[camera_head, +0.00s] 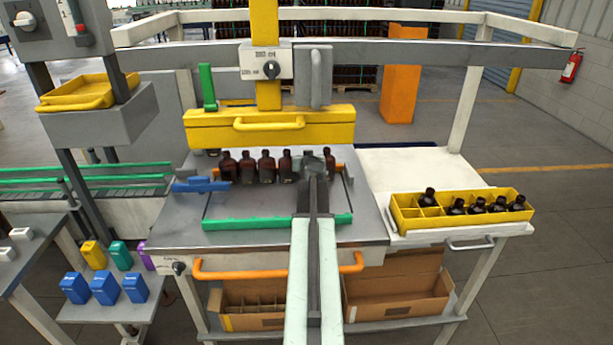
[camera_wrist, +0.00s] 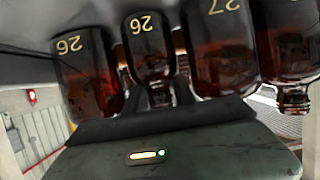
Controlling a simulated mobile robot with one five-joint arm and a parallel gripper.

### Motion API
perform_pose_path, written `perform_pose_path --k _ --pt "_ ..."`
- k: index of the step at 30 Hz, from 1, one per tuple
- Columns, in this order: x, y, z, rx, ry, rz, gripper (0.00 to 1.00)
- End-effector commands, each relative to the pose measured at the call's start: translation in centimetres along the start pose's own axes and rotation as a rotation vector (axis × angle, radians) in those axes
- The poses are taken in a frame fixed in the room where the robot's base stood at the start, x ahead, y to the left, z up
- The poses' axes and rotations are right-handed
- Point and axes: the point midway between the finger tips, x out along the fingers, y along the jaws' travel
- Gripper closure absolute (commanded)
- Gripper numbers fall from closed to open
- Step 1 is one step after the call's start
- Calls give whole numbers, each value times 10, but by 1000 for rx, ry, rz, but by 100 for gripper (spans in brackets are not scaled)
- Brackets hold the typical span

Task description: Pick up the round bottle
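A row of dark amber bottles (camera_head: 267,167) stands on the grey bench, under the yellow machine head. My gripper (camera_head: 314,163) is at the right part of this row and hides some of it; one bottle (camera_head: 330,162) shows just right of it. In the wrist view, upside down, several bottles fill the top, with labels 26, 26 and 27. A narrower bottle (camera_wrist: 148,48) with rounded shoulders hangs mid-left, near the dark finger parts of my gripper (camera_wrist: 157,98). Whether the fingers touch it is unclear. I cannot tell surely which bottle is the round one.
A yellow divided crate (camera_head: 408,221) with several dark bottles sits on the white side table at right. A green bar (camera_head: 250,223) runs along the bench front. The yellow machine head (camera_head: 268,128) and its frame stand close behind the row.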

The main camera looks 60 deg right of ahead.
Motion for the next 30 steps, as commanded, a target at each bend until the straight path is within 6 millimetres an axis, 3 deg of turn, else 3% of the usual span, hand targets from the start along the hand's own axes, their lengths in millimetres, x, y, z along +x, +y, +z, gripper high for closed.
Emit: perform_pose_path --k 4,7,19,30 --pt "-2 0 0 0 0 0 72" --pt "-2 0 0 0 0 1 100" --pt "-3 0 -2 0 -1 0 100" --pt "-14 -2 -30 -1 1 -2 100"
